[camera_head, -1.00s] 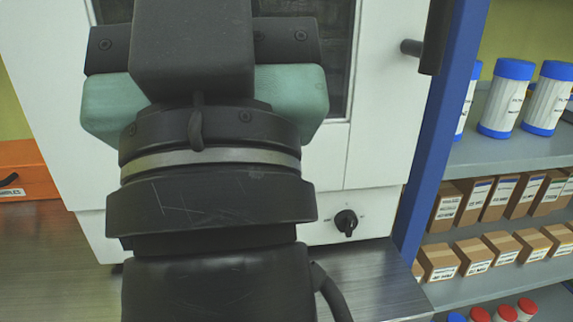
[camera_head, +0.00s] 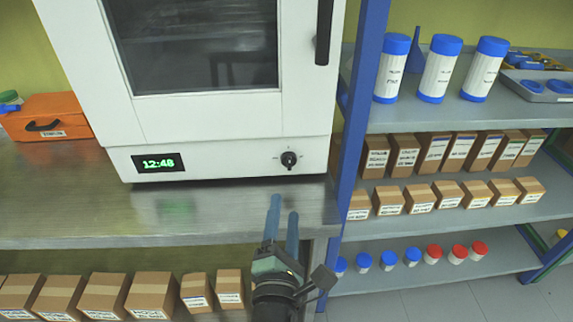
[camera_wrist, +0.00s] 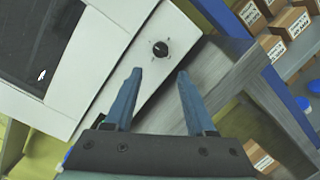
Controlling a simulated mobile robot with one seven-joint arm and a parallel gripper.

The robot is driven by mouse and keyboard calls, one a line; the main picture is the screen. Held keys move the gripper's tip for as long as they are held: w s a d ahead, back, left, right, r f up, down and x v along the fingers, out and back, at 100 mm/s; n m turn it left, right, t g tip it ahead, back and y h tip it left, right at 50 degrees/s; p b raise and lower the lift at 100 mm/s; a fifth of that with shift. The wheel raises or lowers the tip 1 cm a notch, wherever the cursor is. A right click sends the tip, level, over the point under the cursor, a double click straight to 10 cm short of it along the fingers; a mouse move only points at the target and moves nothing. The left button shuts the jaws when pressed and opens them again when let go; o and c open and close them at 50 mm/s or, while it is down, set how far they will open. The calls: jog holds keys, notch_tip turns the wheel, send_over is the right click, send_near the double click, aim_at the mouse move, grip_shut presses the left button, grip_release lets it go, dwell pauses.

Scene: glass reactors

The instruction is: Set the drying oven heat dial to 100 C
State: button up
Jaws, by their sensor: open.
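The white drying oven (camera_head: 215,120) stands on the metal bench in the head view, its door closed. Its black heat dial (camera_head: 288,159) is at the lower right of the front panel, with small marks around it too small to read. A green display (camera_head: 160,163) on the panel reads 12:48. My gripper (camera_head: 283,215) has two blue fingers, apart and empty, below the dial at the bench's front edge. In the wrist view the dial (camera_wrist: 161,49) lies ahead of the open fingers (camera_wrist: 160,75), not touched by them.
A blue post (camera_head: 357,110) stands close right of the oven, with shelves of white bottles (camera_head: 440,68) and brown boxes (camera_head: 430,150) beyond. An orange case (camera_head: 50,117) is at the left. The bench top (camera_head: 100,205) before the oven is clear.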

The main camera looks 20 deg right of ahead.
aim_at(288, 165)
jog(key=x, duration=1.3)
jog(key=shift+w+a+f, duration=0.1)
jog(key=shift+f, duration=0.1)
grip_shut()
